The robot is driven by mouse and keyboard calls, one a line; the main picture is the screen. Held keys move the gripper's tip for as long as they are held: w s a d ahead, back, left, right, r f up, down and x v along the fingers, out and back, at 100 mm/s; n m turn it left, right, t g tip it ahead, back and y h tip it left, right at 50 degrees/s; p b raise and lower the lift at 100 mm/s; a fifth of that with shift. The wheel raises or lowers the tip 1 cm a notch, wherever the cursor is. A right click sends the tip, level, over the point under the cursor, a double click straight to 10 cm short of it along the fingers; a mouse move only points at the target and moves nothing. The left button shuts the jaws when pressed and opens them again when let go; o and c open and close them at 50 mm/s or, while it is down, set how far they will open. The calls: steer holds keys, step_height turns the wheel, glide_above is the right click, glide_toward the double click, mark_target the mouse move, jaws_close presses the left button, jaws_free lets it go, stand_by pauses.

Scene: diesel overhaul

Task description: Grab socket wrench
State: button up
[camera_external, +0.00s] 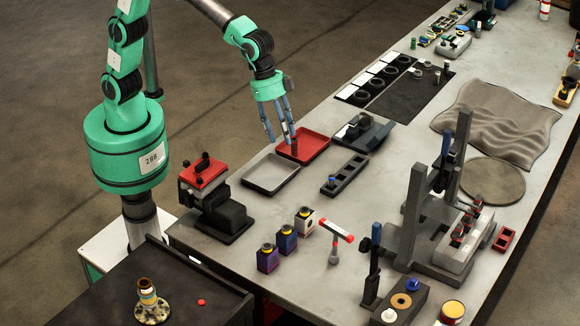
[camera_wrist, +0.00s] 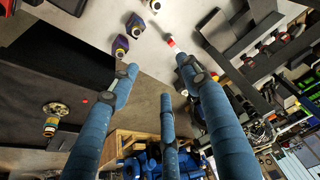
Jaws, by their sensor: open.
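My gripper (camera_external: 281,138) has slim blue fingers. They point down over the red tray (camera_external: 314,151) and are spread apart with nothing held between them. The fingers also fill the lower part of the wrist view (camera_wrist: 160,80). A small dark upright piece (camera_external: 294,148) shows at the red tray, close to the fingertips; I cannot tell what it is. A T-shaped tool with a red-ended head (camera_external: 337,231) stands at the front of the bench, well away from my gripper. I cannot make out for certain which thing is the socket wrench.
A grey tray (camera_external: 271,188) lies in front of the red tray. A black slotted holder (camera_external: 345,174) is to the right.

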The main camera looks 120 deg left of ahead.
steer(key=w+f+p, duration=0.1)
steer(key=w+f, duration=0.7)
steer(key=w, duration=0.2)
steer(key=p, duration=0.1)
glide_toward(334, 228)
steer(key=shift+r+g, duration=0.4)
steer(key=shift+r, duration=0.6)
steer(key=shift+x, duration=4.3)
steer(key=shift+f, duration=0.15)
steer(key=shift+x, duration=2.45)
steer(key=shift+w+d, duration=0.1)
